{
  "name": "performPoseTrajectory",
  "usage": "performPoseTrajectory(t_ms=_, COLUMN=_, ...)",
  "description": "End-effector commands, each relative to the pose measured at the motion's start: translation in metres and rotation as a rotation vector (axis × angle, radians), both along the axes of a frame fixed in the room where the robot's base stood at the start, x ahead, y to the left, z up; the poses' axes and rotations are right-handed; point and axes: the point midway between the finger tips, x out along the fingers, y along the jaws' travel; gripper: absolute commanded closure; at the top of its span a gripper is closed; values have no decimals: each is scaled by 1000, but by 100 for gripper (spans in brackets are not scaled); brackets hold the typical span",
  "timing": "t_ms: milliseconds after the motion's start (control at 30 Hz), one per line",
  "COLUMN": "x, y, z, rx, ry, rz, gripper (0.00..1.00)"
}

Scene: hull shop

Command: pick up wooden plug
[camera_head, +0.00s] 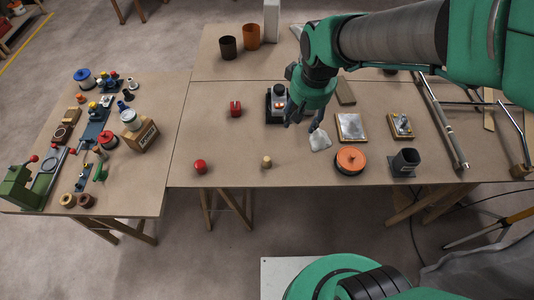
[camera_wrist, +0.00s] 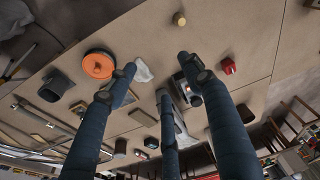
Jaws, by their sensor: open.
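A small light-wood plug (camera_head: 266,161) stands near the front edge of the middle table (camera_head: 220,165), right of a red ball-topped piece. It also shows at the top of the wrist view (camera_wrist: 179,19), beyond the fingertips. My gripper (camera_head: 303,117) is above the table, behind and to the right of the plug, and apart from it. In the wrist view my gripper (camera_wrist: 158,72) has its dark fingers spread, with nothing held between them.
Right of the plug lie a white cloth (camera_head: 320,140), an orange disc (camera_head: 350,159) and a black cup (camera_head: 405,162). A red block (camera_head: 235,108) and a red ball-topped piece (camera_head: 199,166) are to the left. The table around the plug is clear.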

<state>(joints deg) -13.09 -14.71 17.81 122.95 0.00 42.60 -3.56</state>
Motion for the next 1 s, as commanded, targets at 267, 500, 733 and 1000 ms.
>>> performPoseTrajectory(t_ms=267, x=30, y=48, z=-76, rx=-29, ry=97, rz=96, gripper=49)
performPoseTrajectory(t_ms=500, x=41, y=82, z=-139, rx=-53, ry=160, rz=164, gripper=49)
performPoseTrajectory(t_ms=733, x=42, y=96, z=-168, rx=-64, ry=187, rz=194, gripper=49)
performPoseTrajectory(t_ms=1000, x=42, y=97, z=-171, rx=-63, ry=188, rz=196, gripper=49)
